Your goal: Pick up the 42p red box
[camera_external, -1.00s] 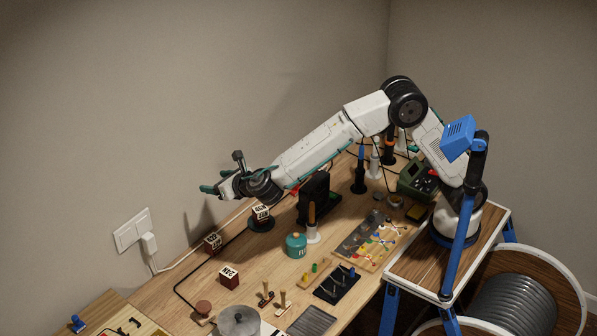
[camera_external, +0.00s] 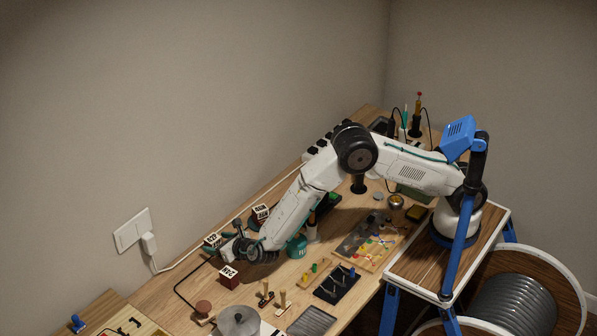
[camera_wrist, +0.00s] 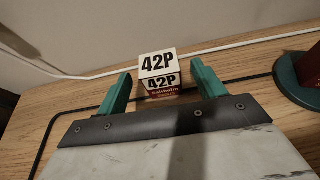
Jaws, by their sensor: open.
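The 42p red box (camera_wrist: 160,86), with a white top marked 42P and a dark red lower front, stands on the wooden bench in the wrist view. It also shows in the external view (camera_external: 212,240), partly hidden by my gripper (camera_external: 218,248). In the wrist view my gripper (camera_wrist: 162,70) is open, with one teal finger on the left and one on the right. The box appears in the gap between the fingertips, at or just beyond them. I see no clear contact between fingers and box.
A similar red box (camera_external: 228,276) stands just in front of my gripper, and another box (camera_external: 260,211) is farther back by the wall. A white cable (camera_wrist: 230,43) runs behind the 42p box. A teal round-based object (camera_wrist: 300,85) is at the right in the wrist view.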

